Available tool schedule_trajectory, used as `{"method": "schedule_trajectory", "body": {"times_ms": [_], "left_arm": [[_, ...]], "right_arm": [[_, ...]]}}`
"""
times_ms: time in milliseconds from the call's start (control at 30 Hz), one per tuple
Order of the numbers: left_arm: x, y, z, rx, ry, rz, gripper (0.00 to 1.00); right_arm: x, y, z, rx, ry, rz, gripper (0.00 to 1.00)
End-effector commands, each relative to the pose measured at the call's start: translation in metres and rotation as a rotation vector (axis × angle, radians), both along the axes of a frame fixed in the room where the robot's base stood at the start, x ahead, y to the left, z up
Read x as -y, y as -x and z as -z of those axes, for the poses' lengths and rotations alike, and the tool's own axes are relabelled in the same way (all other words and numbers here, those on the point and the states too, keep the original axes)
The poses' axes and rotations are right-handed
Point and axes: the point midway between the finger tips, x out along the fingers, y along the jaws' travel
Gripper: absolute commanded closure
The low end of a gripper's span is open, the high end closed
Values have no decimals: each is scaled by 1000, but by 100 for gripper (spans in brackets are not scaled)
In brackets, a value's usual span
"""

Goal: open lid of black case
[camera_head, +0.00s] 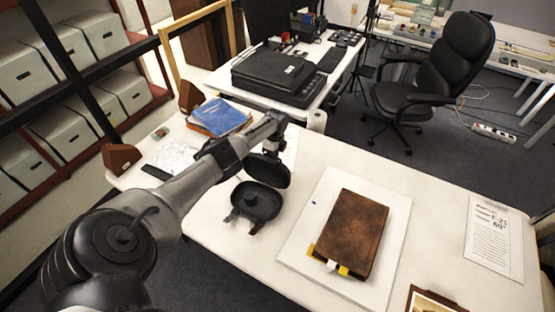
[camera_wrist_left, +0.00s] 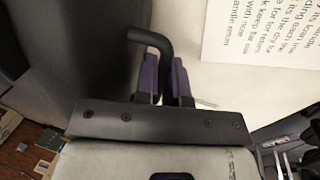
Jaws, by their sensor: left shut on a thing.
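The black case stands on the white table in the head view, with its base (camera_head: 257,201) resting on the tabletop. Its lid (camera_head: 268,170) is raised and tilted up behind the base, so the dark inside of the base shows. My left gripper (camera_head: 270,147) is at the lid's upper side, its fingers partly hidden. In the left wrist view my gripper's purple fingers (camera_wrist_left: 164,78) are shut on a bent black handle (camera_wrist_left: 148,35), beside a large dark surface that looks like the lid. My right gripper is not in view.
A brown book (camera_head: 352,230) lies on a white board (camera_head: 300,248) right of the case. Blue books (camera_head: 221,117) lie behind my left arm. A paper sign (camera_head: 494,240) lies at the right. A black scanner (camera_head: 275,75) stands on the table behind. Boxes fill the left shelves.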

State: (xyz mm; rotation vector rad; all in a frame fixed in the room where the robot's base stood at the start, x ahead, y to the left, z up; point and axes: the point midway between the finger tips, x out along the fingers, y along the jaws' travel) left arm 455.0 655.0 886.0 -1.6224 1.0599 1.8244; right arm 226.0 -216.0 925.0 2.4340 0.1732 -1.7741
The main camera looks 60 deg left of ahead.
Motion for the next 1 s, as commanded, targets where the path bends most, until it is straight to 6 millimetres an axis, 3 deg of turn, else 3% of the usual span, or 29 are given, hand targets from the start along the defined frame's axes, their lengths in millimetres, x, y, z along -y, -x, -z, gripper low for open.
{"method": "schedule_trajectory", "body": {"times_ms": [300, 333, 400, 700, 867, 1000], "left_arm": [[0, 1, 1, -5, 1, -1, 100], [0, 1, 1, -5, 1, -1, 88], [0, 1, 1, -5, 1, -1, 82], [0, 0, -1, -2, 0, -1, 82], [-3, -3, -17, 0, 0, -1, 82], [-7, -8, -43, 2, -1, 0, 82]], "right_arm": [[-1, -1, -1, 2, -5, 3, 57], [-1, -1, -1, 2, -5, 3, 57], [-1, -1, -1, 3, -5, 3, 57], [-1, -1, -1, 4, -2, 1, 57], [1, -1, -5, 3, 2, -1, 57], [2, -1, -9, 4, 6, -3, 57]]}}
